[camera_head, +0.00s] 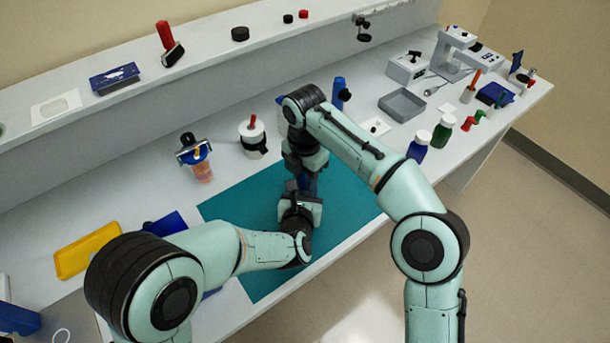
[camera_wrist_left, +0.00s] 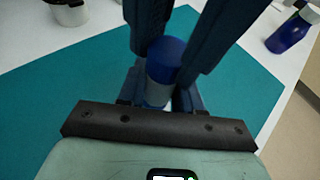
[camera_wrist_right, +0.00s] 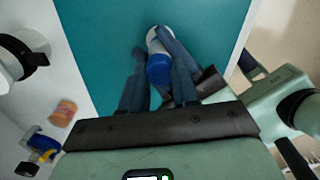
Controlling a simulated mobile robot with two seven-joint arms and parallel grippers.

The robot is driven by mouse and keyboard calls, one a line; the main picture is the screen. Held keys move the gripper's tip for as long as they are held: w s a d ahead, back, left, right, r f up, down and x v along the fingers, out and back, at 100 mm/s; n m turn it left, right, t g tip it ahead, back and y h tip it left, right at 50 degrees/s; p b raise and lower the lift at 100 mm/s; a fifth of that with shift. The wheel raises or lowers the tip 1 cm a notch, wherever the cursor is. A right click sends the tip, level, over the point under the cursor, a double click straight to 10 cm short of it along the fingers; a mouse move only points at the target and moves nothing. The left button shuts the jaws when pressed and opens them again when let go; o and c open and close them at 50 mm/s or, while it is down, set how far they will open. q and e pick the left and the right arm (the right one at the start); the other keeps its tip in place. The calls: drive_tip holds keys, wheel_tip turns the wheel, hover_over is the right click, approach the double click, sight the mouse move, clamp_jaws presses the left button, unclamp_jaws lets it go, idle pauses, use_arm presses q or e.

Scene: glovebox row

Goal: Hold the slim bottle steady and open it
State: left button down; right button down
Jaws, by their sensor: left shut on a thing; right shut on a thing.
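The slim bottle has a whitish body (camera_wrist_left: 157,94) and a blue cap (camera_wrist_left: 166,56). In the left wrist view it stands between the fingers of my left gripper (camera_wrist_left: 160,92), which is shut on the body. My right gripper (camera_wrist_right: 158,80) reaches down from above, shut on the blue cap, which also shows in the right wrist view (camera_wrist_right: 158,68). The cap sits on the body. In the head view the left gripper (camera_head: 300,207) is just below the right one (camera_head: 305,170), over the teal mat, and the arms hide most of the bottle.
The teal mat (camera_head: 345,195) is otherwise clear. A white pot with a black band (camera_head: 252,140) and an orange container (camera_head: 203,172) stand behind it. Blue and green bottles (camera_head: 418,147) stand to the right. A yellow tray (camera_head: 85,252) lies left. The bench front edge is close.

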drive_tip(key=shift+d, duration=0.1)
drive_tip(key=c, duration=0.8)
unclamp_jaws()
drive_tip(key=shift+c, duration=0.2)
